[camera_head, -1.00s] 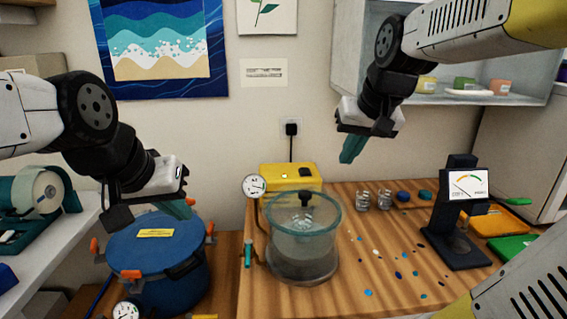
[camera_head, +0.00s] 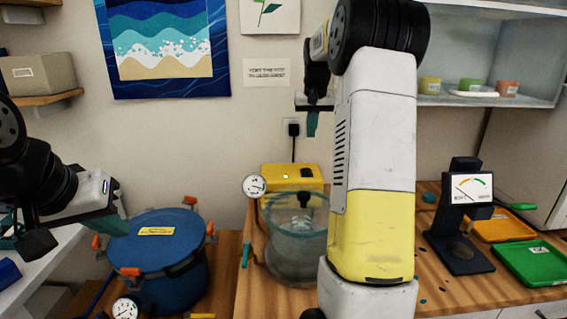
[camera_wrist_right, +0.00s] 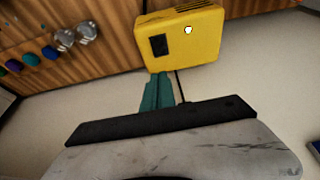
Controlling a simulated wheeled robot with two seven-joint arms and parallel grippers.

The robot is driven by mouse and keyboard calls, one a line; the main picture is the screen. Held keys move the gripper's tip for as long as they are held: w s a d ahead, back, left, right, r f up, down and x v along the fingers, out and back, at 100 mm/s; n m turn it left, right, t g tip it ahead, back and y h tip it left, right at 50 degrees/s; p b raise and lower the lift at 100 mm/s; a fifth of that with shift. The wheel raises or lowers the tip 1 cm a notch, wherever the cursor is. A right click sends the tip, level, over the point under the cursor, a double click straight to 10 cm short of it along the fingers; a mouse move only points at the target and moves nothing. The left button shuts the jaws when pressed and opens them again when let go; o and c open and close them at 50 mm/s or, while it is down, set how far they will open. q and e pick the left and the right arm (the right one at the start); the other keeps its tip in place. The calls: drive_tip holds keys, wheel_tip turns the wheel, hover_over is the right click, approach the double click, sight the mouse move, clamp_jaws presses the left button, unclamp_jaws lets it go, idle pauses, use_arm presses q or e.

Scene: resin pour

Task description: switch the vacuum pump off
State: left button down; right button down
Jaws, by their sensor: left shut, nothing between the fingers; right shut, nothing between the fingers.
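The yellow vacuum pump (camera_head: 283,184) stands on the wooden table against the wall, behind the glass chamber. In the right wrist view the pump (camera_wrist_right: 200,52) shows a black switch (camera_wrist_right: 158,45) and a small light (camera_wrist_right: 188,30). I cannot tell the switch's position. My right gripper (camera_head: 312,124) is shut and empty, in the air above the pump near the wall socket. In the wrist view its teal fingertips (camera_wrist_right: 157,88) appear just below the pump, apart from the switch. My left gripper (camera_head: 118,228) is shut and empty beside the blue pot.
The glass chamber (camera_head: 285,262) stands in front of the pump, partly hidden by my right arm. The blue lidded pot (camera_head: 165,255) with orange clamps is at left. A dial scale (camera_head: 458,250) and green tray (camera_head: 528,262) are at right. A black plug (camera_head: 294,130) sits in the wall socket.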

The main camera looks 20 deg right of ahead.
sight(307, 170)
drive_tip(key=shift+f, duration=0.1)
drive_tip(key=x, duration=1.3)
drive_tip(key=shift+s+a+f, duration=0.1)
drive_tip(key=shift+s+f, duration=0.05)
drive_tip(key=shift+f, duration=0.3)
drive_tip(key=shift+f, duration=0.15)
drive_tip(key=shift+s+f, duration=0.1)
drive_tip(key=shift+s, duration=0.05)
drive_tip(key=shift+s+a, duration=0.2)
drive_tip(key=shift+s, duration=0.45)
